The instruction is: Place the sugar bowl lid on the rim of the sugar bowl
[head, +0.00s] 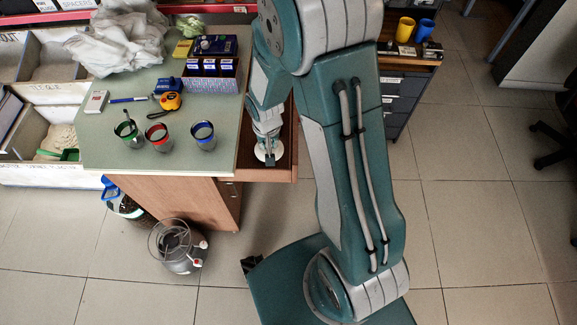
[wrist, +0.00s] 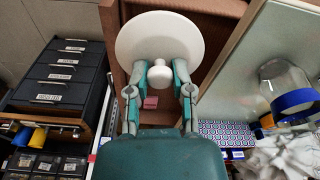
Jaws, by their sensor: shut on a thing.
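The white sugar bowl lid (wrist: 160,35) is a round disc with a small knob, seen large at the top middle of the wrist view. My gripper (wrist: 160,72) is shut on the knob, one finger on each side. In the head view the lid (head: 262,154) hangs at the end of my arm, over the brown open drawer (head: 277,168) at the right of the workbench. I cannot make out the sugar bowl in either view; the lid and my arm hide part of the drawer.
The workbench (head: 105,160) holds several cups with coloured rims, an orange tape measure (head: 170,101), a patterned box (head: 210,81) and a crumpled white bag (head: 120,40). A dark drawer cabinet (wrist: 62,75) stands left in the wrist view.

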